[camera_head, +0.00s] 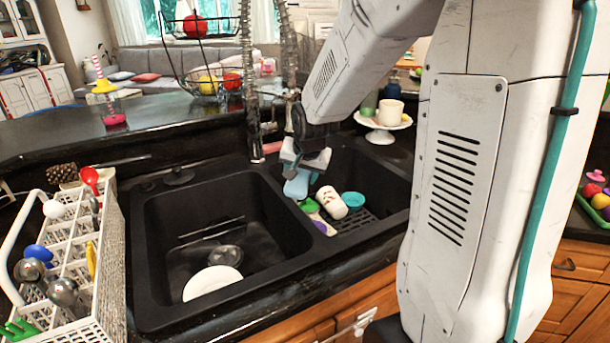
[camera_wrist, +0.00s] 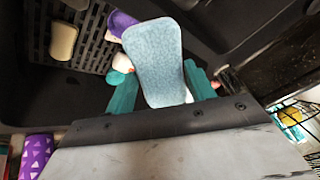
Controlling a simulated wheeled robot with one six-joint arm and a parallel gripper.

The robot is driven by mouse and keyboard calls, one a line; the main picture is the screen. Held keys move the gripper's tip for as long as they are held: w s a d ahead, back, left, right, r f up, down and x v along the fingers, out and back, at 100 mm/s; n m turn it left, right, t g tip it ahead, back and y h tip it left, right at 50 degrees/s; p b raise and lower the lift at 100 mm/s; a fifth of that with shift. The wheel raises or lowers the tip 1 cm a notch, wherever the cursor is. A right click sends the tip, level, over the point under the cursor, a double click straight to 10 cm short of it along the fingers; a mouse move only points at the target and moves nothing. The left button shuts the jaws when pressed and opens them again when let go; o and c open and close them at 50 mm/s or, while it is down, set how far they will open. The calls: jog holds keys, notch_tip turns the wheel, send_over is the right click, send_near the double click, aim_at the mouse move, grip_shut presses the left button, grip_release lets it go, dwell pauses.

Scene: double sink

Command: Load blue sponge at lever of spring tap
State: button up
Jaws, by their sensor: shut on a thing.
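The blue sponge (camera_wrist: 153,62) is a light blue rounded pad held between the two teal fingers of my gripper (camera_wrist: 160,88) in the wrist view. In the head view the sponge (camera_head: 296,185) hangs below my gripper (camera_head: 303,165), over the divider side of the right sink basin. The spring tap (camera_head: 247,80) rises behind the sinks, with coiled springs going up out of the picture. My gripper is just to the right of and in front of its lower part. The lever is hard to make out in the head view.
The right basin (camera_head: 375,180) holds a white cup (camera_head: 331,202), a teal bowl (camera_head: 353,200) and other small items. The left basin holds a white plate (camera_head: 212,283). A white dish rack (camera_head: 112,255) stands at left. A cake stand (camera_head: 383,129) stands behind the right basin.

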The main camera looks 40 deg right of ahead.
aim_at(303, 184)
jog(key=w+d+f, duration=0.2)
jog(key=w, duration=0.6)
jog(key=shift+w+d, duration=0.35)
jog(key=shift+d, duration=0.05)
dwell(0.5)
jog(key=shift+s+a, duration=0.4)
jog(key=shift+s, duration=0.9)
jog(key=shift+s+a, duration=0.45)
jog(key=shift+s, duration=0.8)
jog(key=shift+s+a, duration=0.4)
jog(key=shift+s, duration=0.9)
jog(key=shift+r, duration=0.1)
jog(key=shift+s+a+r, duration=0.25)
jog(key=shift+s+r, duration=0.4)
jog(key=shift+s, duration=0.15)
jog(key=shift+s+a+r, duration=0.25)
jog(key=shift+s+r, duration=0.45)
jog(key=shift+s, duration=0.05)
jog(key=shift+s+a+r, duration=0.25)
jog(key=shift+s+r, duration=0.4)
jog(key=shift+s, duration=0.15)
jog(key=shift+s, duration=0.1)
